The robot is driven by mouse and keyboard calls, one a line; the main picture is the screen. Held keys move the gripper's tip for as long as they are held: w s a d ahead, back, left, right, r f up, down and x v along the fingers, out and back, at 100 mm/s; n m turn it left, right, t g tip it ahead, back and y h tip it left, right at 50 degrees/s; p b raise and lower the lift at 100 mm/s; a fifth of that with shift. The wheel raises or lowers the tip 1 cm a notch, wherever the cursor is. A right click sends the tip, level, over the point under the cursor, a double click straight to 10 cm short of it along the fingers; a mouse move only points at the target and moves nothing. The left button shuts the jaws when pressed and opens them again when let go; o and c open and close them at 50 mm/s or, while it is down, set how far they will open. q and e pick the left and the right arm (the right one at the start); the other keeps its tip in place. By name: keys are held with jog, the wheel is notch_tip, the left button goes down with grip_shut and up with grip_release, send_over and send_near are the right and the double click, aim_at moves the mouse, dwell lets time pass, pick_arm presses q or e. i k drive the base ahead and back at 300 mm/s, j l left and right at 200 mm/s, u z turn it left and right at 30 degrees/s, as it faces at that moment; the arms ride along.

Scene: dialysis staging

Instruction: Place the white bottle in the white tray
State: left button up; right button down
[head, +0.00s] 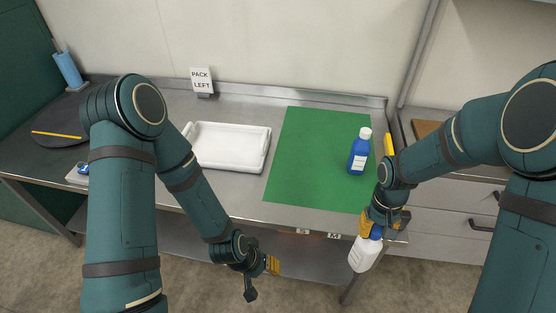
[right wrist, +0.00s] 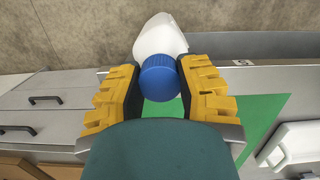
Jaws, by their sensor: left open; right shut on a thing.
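The white bottle (head: 365,253) with a blue cap is held by my right gripper (head: 381,222), in front of the table's front edge at the right. In the right wrist view the yellow-padded fingers (right wrist: 160,88) are shut around its blue cap (right wrist: 159,78), and the white body (right wrist: 160,37) extends beyond. The white tray (head: 232,147) lies empty on the steel table, left of the green mat. Its edge also shows in the right wrist view (right wrist: 293,143). My left gripper (head: 262,277) is open and empty, low in front of the table.
A blue bottle with a white cap (head: 358,152) stands on the green mat (head: 305,150). A "PACK LEFT" sign (head: 202,80) stands behind the tray. A dark round mat (head: 60,120) and blue roll (head: 68,70) are at the left. Drawers (head: 470,222) stand at the right.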

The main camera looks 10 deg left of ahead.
aim_at(210, 145)
jog(key=j, duration=1.7)
